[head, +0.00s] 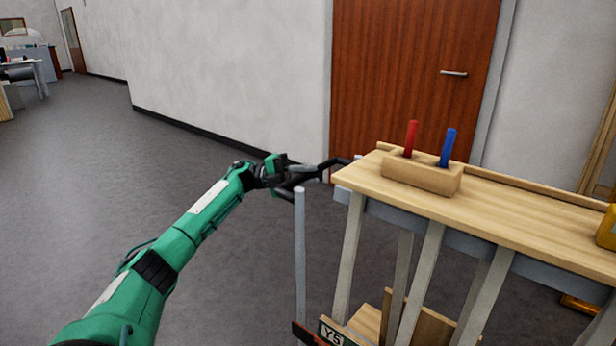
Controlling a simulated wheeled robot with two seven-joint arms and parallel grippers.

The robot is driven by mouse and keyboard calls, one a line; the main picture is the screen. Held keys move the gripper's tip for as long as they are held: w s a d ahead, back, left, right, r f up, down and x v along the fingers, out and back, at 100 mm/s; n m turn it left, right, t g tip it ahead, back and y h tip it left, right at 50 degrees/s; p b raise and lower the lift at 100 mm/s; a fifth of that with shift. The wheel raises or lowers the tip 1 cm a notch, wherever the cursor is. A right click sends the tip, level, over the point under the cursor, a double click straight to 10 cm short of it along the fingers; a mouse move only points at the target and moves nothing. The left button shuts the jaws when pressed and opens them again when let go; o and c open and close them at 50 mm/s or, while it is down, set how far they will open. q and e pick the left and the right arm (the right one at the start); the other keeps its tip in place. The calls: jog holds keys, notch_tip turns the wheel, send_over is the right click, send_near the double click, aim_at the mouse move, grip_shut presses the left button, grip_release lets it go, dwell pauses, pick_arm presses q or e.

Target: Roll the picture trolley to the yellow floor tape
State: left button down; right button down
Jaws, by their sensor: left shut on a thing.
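The picture trolley (432,260) appears to be the wooden-topped frame with pale slanted uprights at the right of the head view. A grey upright post (301,250) stands at its left end, by its handle. My left gripper (312,176) reaches in from the left and is shut on the handle bar at this end. The fingers partly hide the bar. The trolley's wheels and most of its lower part are outside the view. The yellow floor tape is not in view. My right gripper is not in view.
A wooden block (421,176) with a red and a blue handle stands on the wooden top. A yellow object (607,228) is at the right edge. A brown door (405,70) and pale wall (225,65) stand behind. Grey floor (90,160) is clear at left.

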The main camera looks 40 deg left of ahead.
pick_arm(q)
jog(key=c, duration=1.3)
grip_release()
jog(key=v, duration=1.4)
jog(key=shift+b, duration=0.35)
